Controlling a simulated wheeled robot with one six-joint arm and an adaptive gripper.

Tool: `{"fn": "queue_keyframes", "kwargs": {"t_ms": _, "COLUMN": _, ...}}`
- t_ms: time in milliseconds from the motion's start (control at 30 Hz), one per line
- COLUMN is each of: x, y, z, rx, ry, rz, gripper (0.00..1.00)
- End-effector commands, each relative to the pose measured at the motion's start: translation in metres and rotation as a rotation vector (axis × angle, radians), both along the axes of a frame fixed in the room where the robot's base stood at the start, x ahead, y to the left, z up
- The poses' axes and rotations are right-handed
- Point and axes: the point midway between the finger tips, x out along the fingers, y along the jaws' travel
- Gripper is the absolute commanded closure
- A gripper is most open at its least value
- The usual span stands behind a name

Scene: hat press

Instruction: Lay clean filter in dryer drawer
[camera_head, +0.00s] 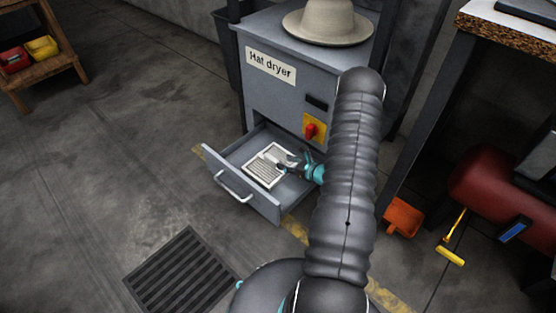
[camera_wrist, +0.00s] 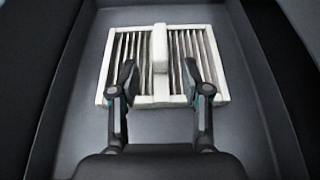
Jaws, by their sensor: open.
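The clean filter (camera_head: 262,174) is a white-framed square with pleated slats and a raised middle bar. It lies flat on the bottom of the open dryer drawer (camera_head: 232,184). In the wrist view the filter (camera_wrist: 118,48) sits inside the drawer (camera_wrist: 75,125), with bare floor around it. My gripper (camera_head: 284,161) reaches into the drawer from the right. In the wrist view my gripper (camera_wrist: 165,82) is open, with one finger on each side of the filter's middle bar and gaps between. Its fingertips overlap the filter in the picture; I cannot tell whether they touch it.
The hat dryer cabinet (camera_head: 275,90) has a red knob on a yellow plate (camera_head: 313,128) and a hat (camera_head: 328,22) on top. A workbench (camera_head: 510,35) and red tank (camera_head: 500,185) stand at right.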

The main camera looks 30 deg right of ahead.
Motion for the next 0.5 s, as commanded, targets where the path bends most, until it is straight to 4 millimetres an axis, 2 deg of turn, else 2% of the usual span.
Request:
{"fn": "queue_keyframes", "kwargs": {"t_ms": 200, "x": -0.021, "y": -0.009, "z": 0.010, "rx": -0.001, "ry": -0.002, "rz": -0.001, "gripper": 0.53}}
{"fn": "queue_keyframes", "kwargs": {"t_ms": 333, "x": -0.022, "y": -0.005, "z": 0.020, "rx": -0.011, "ry": -0.009, "rz": 0.025, "gripper": 0.53}}
{"fn": "queue_keyframes", "kwargs": {"t_ms": 433, "x": -0.016, "y": 0.010, "z": 0.045, "rx": -0.045, "ry": -0.030, "rz": 0.102, "gripper": 0.53}}
{"fn": "queue_keyframes", "kwargs": {"t_ms": 500, "x": -0.010, "y": 0.027, "z": 0.072, "rx": -0.084, "ry": -0.053, "rz": 0.189, "gripper": 0.53}}
